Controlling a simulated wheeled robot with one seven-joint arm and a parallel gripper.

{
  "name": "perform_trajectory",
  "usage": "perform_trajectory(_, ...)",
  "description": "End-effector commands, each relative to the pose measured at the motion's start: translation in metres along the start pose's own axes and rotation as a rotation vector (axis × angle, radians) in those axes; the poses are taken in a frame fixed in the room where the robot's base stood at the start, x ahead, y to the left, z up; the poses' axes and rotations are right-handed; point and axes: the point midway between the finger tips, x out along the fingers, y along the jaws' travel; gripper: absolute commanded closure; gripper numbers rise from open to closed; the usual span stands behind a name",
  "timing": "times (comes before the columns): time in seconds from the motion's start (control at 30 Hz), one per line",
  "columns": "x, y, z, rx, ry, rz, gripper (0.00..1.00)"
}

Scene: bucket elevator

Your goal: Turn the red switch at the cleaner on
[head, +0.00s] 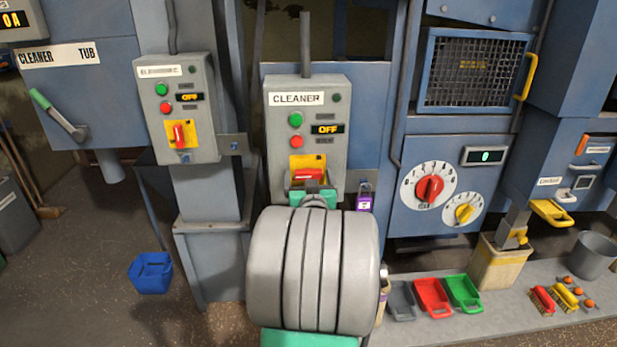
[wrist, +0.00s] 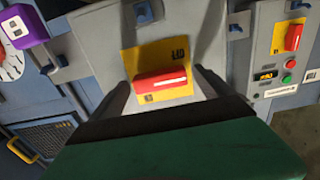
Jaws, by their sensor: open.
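The cleaner box (head: 270,140) is a grey panel with a "CLEANER" label, a green and a red button and a display reading "OFF". Its red switch (head: 308,174) sits on a yellow plate low on the box, with its handle lying horizontal. In the wrist view the red switch (wrist: 160,81) lies crosswise between my fingers. My gripper (wrist: 163,88) is open, with one finger to each side of the switch. Contact cannot be told. In the head view my gripper (head: 314,190) is just below the switch, and my arm hides the box's bottom.
A similar grey box (head: 203,120) stands to the left, its red switch upright and its display reading "OFF". A purple object (head: 364,197) is close at the right of the cleaner box. A blue dial panel (head: 400,222) is further right. Coloured scoops (head: 432,296) lie below.

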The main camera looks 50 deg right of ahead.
Motion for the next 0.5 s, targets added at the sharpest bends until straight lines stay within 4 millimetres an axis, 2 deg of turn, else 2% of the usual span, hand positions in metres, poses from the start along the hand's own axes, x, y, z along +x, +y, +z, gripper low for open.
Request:
perform_trajectory(0.07, -0.0002, -0.0001, 0.0001, 0.000, 0.000, 0.000, 0.09)
perform_trajectory(0.5, -0.0005, -0.0003, 0.0001, 0.000, 0.000, 0.000, 0.44)
